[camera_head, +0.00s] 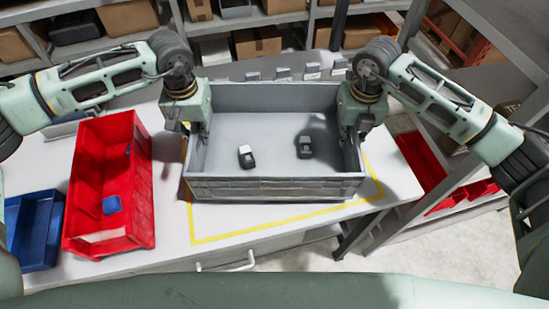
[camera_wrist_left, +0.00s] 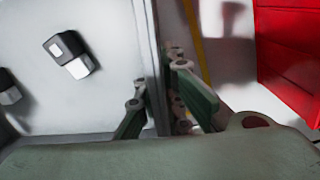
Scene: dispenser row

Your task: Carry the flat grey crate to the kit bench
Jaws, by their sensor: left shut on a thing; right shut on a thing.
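The flat grey crate (camera_head: 275,188) is in the middle of the head view, over a yellow-outlined area of a white bench; I cannot tell whether it touches the top. Two small black-and-white items (camera_head: 246,157) (camera_head: 305,147) lie inside it. My left gripper (camera_head: 199,138) is shut on the crate's left wall. In the left wrist view its fingers (camera_wrist_left: 168,112) straddle that wall, with the items (camera_wrist_left: 72,54) on one side. My right gripper (camera_head: 352,135) is shut on the right wall; its fingertips are mostly hidden by the crate.
A red bin (camera_head: 140,190) holding a blue item stands left of the crate, with a blue bin (camera_head: 35,228) beyond it. Small grey units (camera_head: 283,73) line the bench behind the crate. Shelves with cardboard boxes (camera_head: 258,41) stand behind. More red bins (camera_head: 425,165) sit at right.

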